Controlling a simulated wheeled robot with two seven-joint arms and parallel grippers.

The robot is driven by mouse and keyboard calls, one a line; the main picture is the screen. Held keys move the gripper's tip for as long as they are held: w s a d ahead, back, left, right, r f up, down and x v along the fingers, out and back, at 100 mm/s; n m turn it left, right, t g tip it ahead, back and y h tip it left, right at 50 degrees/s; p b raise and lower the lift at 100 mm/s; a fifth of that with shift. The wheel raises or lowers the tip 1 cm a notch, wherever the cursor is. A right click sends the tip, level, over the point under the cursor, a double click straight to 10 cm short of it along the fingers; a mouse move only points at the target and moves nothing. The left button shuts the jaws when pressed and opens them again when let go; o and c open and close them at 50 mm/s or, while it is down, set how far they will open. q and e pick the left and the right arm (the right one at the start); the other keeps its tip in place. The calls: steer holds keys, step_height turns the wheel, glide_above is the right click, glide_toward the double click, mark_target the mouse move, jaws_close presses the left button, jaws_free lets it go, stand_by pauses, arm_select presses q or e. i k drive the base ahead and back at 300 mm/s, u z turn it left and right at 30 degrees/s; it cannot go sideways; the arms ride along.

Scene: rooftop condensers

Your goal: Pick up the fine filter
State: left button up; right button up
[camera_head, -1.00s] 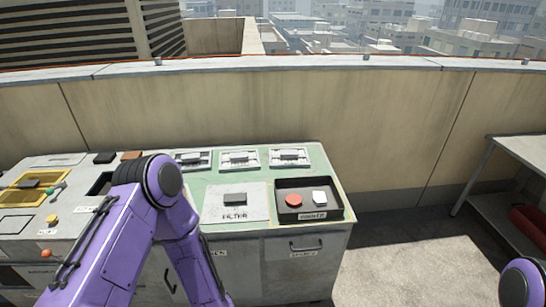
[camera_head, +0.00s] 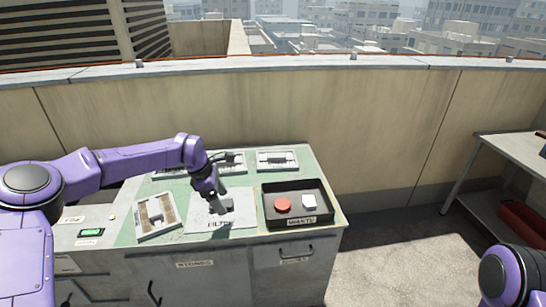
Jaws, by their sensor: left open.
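Light-framed filter panels with grey blocks on top lie in a row at the back of the green worktop: one on the right (camera_head: 277,161), one in the middle (camera_head: 237,166) partly behind my wrist, and one at the left mostly hidden by my arm. I cannot tell which is the fine filter. A panel with a brownish face (camera_head: 157,216) lies tilted at the front left. My left gripper (camera_head: 211,194) is open and empty, pointing down over the white FILTER plate (camera_head: 208,222), beside the plate's grey block (camera_head: 227,205). My right gripper is out of view.
A black tray (camera_head: 297,220) holds a red round piece (camera_head: 282,204) and a white piece (camera_head: 309,201), right of the plate. A wall (camera_head: 370,120) stands behind the cabinet. A metal table (camera_head: 515,148) is at far right, with open floor between.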

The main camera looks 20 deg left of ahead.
mark_target(282, 160)
steer(key=z, duration=0.05)
steer(key=i, duration=1.35)
